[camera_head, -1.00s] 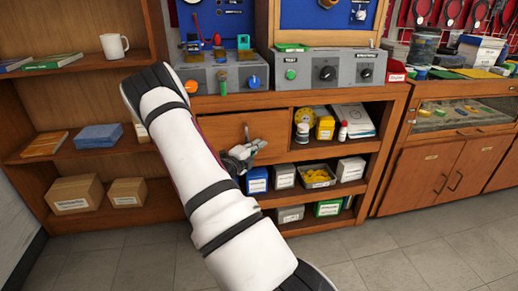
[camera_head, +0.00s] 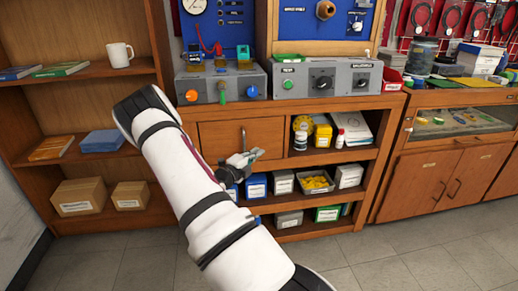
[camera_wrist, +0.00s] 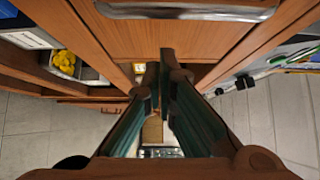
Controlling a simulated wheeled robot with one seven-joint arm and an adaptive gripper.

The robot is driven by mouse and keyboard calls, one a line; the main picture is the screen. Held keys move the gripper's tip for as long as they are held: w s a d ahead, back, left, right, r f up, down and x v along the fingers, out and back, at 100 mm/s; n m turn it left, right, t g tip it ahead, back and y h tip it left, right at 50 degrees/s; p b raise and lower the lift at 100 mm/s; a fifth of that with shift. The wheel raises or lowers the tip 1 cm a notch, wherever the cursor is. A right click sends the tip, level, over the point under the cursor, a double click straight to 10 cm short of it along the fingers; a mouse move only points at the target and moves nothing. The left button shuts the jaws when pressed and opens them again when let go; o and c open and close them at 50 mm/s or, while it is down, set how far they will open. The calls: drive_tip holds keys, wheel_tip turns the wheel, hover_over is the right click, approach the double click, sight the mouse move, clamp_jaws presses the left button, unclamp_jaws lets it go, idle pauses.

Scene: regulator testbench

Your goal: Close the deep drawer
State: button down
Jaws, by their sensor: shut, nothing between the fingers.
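The wooden drawer (camera_head: 222,141) sits under the grey control boxes, left of the open shelves. Its front looks about flush with the cabinet in the head view; I cannot tell whether a small gap remains. A vertical metal handle (camera_head: 243,138) is on its front. My gripper (camera_head: 257,154) is shut and empty, just in front of the drawer's lower right part. In the wrist view, the handle (camera_wrist: 190,11) crosses the top and my fingertips (camera_wrist: 157,78) point toward wood below it. Contact with the drawer front cannot be made out. My arm hides the drawer's lower left corner.
Open shelves with bottles, boxes and a bin of yellow parts (camera_head: 316,183) lie right of the drawer. Grey control boxes (camera_head: 222,84) stand on the top above. A bookcase (camera_head: 30,125) is at left. The grey tiled floor (camera_head: 400,250) in front is clear.

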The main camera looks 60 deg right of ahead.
drive_tip(key=a+p, duration=0.1)
drive_tip(key=a, duration=0.8)
drive_tip(key=shift+w+a+p, duration=0.4)
drive_tip(key=shift+w, duration=0.05)
